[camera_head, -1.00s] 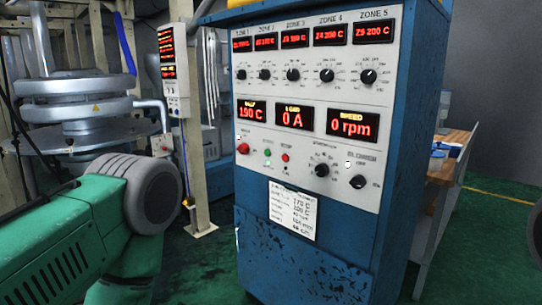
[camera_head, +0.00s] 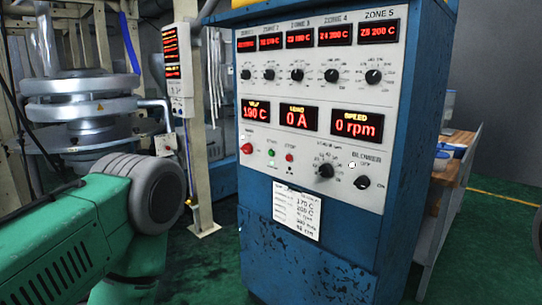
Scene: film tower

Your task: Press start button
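The blue control cabinet (camera_head: 310,255) stands in the middle with a pale front panel. A small green button (camera_head: 271,153) sits low on the panel, under a small label that looks like "START". A red button (camera_head: 290,158) is just right of it, and a larger red knob (camera_head: 247,148) is to its left. The speed display (camera_head: 357,125) reads 0 rpm and the load display (camera_head: 298,118) reads 0 A. My green left arm comes in from the left, short of the cabinet. Neither of my grippers is in view.
A wooden-topped table (camera_head: 447,170) stands right of the cabinet. A metal machine with round plates (camera_head: 80,110) and a post with a red-lit display box (camera_head: 177,70) are at the left. Green floor (camera_head: 490,240) is open at the right.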

